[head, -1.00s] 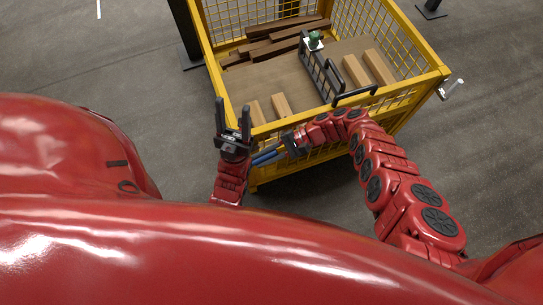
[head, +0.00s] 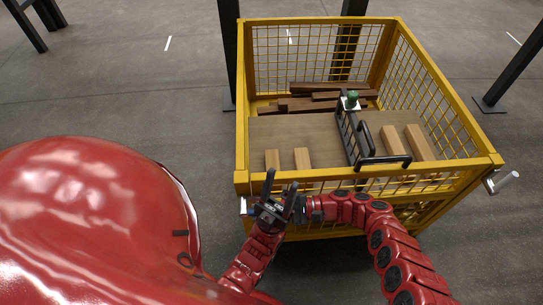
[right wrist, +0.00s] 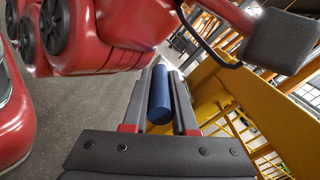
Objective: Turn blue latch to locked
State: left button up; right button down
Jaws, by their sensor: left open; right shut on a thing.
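The blue latch handle (right wrist: 160,97) is a rounded blue bar in the right wrist view. It lies lengthwise between the two fingers of my right gripper (right wrist: 164,74), which is shut on it. In the head view a bit of blue and pale metal shows at the crate's front left corner, and the rest is covered by my left gripper. My left gripper (head: 281,186) is open and empty, with its fingers pointing up in front of the crate. My right gripper reaches in from the right behind it, its fingers mostly hidden there.
The yellow mesh crate (head: 370,182) holds dark planks (head: 315,103), pale wooden blocks (head: 392,138) and a black handled rack (head: 352,132) with a green-topped piece. A second, pale latch (head: 503,181) sits at its front right corner. Dark posts stand behind; grey floor is clear around.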

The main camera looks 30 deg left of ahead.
dwell(0.3)
jog(key=c, duration=0.7)
grip_release()
